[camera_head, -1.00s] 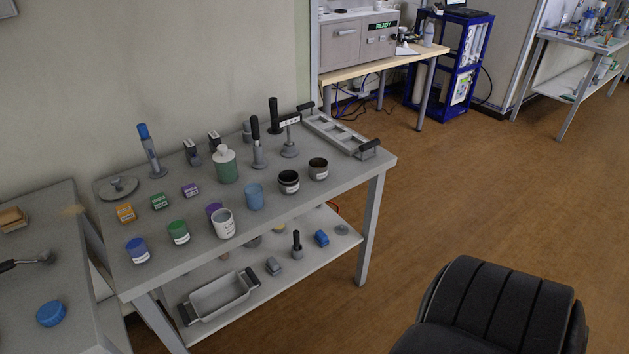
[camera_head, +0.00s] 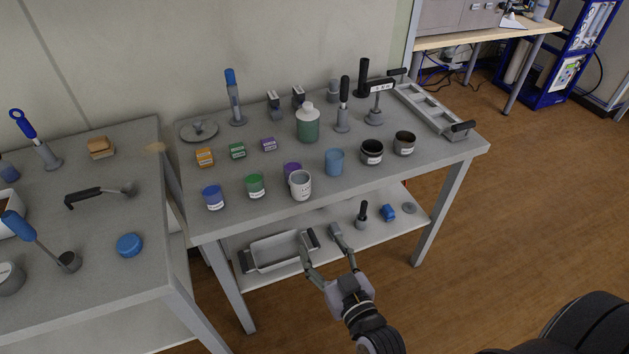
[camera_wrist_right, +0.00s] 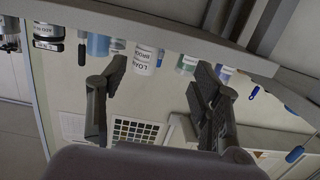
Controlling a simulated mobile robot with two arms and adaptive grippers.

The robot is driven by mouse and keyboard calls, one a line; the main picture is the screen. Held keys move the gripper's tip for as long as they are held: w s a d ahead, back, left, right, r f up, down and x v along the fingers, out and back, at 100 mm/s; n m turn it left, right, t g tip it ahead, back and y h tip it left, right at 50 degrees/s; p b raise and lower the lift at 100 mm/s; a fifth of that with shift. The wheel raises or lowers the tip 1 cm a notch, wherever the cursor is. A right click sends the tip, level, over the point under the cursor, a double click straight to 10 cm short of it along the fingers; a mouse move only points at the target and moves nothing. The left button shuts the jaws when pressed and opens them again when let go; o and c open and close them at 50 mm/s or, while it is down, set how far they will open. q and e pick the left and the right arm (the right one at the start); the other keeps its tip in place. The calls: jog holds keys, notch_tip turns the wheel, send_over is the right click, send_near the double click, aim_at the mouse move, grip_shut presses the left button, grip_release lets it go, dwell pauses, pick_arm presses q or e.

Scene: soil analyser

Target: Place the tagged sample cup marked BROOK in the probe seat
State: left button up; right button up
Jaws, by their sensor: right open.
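A white cup (camera_head: 300,187) with a dark-lettered label stands upright near the front edge of the middle table. In the right wrist view the white cup (camera_wrist_right: 146,57) appears upside down, and its label seems to read LOAM and BROOK. My right gripper (camera_head: 320,236) is open and empty, in front of the table and below the cup, apart from it. In the right wrist view the open fingers (camera_wrist_right: 157,80) lie either side of the cup's direction. I cannot make out a probe seat. My left gripper is out of view.
Blue (camera_head: 213,198), green (camera_head: 256,185) and purple (camera_head: 292,169) containers stand near the cup, the purple one close behind it. A light-blue cup (camera_head: 335,162) is to its right. The lower shelf holds a grey tray (camera_head: 275,252).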

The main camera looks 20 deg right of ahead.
jog(key=t, duration=0.1)
send_near(304, 187)
jog(key=shift+h, duration=0.4)
jog(key=w, duration=0.7)
jog(key=shift+d+p, duration=0.1)
jog(key=shift+p, duration=0.25)
jog(key=shift+w, duration=0.5)
jog(key=w, duration=0.4)
jog(key=shift+w+a+f, duration=0.2)
jog(key=shift+w+a, duration=0.15)
jog(key=shift+w, duration=0.05)
jog(key=shift+c, duration=0.4)
grip_shut()
jog(key=shift+r, duration=0.15)
